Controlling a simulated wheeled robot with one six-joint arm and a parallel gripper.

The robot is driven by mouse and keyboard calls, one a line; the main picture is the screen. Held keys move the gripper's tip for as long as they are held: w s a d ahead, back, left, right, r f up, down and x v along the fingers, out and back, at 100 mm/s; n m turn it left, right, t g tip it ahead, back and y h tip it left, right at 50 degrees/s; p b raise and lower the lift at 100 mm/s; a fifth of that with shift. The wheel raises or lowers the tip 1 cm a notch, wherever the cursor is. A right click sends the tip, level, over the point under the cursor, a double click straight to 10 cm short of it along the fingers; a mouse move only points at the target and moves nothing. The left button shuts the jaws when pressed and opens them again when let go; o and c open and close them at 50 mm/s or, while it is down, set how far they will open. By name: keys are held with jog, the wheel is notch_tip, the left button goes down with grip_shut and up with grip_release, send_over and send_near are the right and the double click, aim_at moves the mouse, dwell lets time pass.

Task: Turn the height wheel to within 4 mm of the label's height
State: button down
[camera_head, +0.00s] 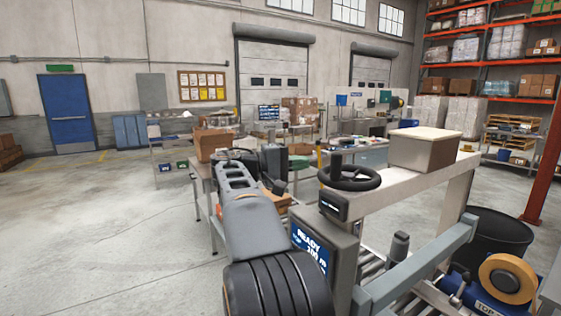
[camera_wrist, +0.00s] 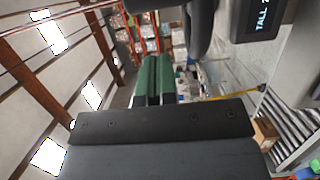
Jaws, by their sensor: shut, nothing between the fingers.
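The height wheel (camera_head: 349,177) is a black handwheel lying flat on top of the pale machine frame, right of my arm in the head view. In the wrist view a dark curved part, probably its rim (camera_wrist: 199,28), shows at the top. A small dark display (camera_head: 334,205) is below the wheel; in the wrist view this display (camera_wrist: 262,20) reads "TALL 2", with the rest cut off. My gripper (camera_wrist: 153,78) has green fingers shut together with nothing between them, left of the curved part and apart from it. I cannot make out a label giving the height.
A carton (camera_head: 422,150) sits on the frame to the right. A tape roll (camera_head: 507,278) and black bin (camera_head: 498,237) are at lower right. Open floor (camera_head: 110,235) lies left.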

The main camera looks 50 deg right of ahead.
aim_at(332, 166)
jog(key=s, duration=0.2)
jog(key=s+d, duration=0.1)
jog(key=s, duration=0.1)
jog(key=shift+s+d+p, duration=0.2)
jog(key=shift+p, duration=0.2)
jog(key=s+b, duration=0.2)
jog(key=shift+a+f+b, duration=0.1)
jog(key=shift+f+b, duration=0.1)
jog(key=shift+b, duration=0.2)
jog(key=shift+s+r, duration=0.1)
jog(key=shift+r, duration=0.05)
